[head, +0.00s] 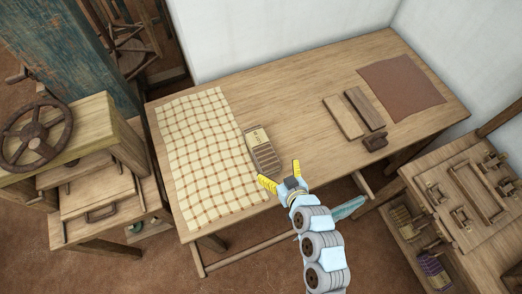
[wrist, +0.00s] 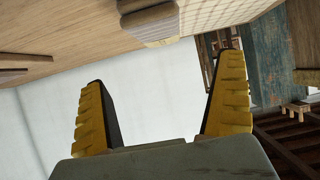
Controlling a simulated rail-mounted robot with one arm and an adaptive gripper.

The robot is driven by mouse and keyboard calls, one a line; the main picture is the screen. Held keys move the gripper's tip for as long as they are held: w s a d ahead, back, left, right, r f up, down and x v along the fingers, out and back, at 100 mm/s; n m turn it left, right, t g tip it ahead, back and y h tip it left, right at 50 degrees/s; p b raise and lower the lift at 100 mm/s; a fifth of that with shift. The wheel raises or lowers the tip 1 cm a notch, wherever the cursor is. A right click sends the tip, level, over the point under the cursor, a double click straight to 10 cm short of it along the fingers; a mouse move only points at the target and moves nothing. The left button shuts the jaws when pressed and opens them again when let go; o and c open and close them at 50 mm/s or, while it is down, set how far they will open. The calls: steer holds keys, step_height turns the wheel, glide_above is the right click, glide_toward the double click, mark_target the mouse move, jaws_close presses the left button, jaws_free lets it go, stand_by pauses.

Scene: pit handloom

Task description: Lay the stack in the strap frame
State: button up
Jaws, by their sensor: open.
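A small brown slatted block with a pale top piece (head: 262,150) lies on the table at the right edge of the checked cloth; it looks like the stack. In the wrist view a layered block (wrist: 150,22) shows at the top, beyond the fingertips. My gripper (head: 281,174) is open and empty, just in front of the block and apart from it; its yellow fingers spread wide in the wrist view (wrist: 165,72). A rectangular wooden frame with several brackets around it (head: 480,190) sits on the low bench at right; I cannot tell for certain that it is the strap frame.
The checked cloth (head: 205,150) covers the table's left part. Folded fabrics (head: 435,270) sit under the low bench. The table's middle (head: 300,110) is clear.

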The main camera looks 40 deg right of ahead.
mark_target(263, 148)
steer(key=shift+p+x, duration=0.45)
steer(key=shift+x, duration=7)
steer(key=shift+r, duration=0.1)
steer(key=shift+c, duration=0.3)
steer(key=c, duration=1.2)
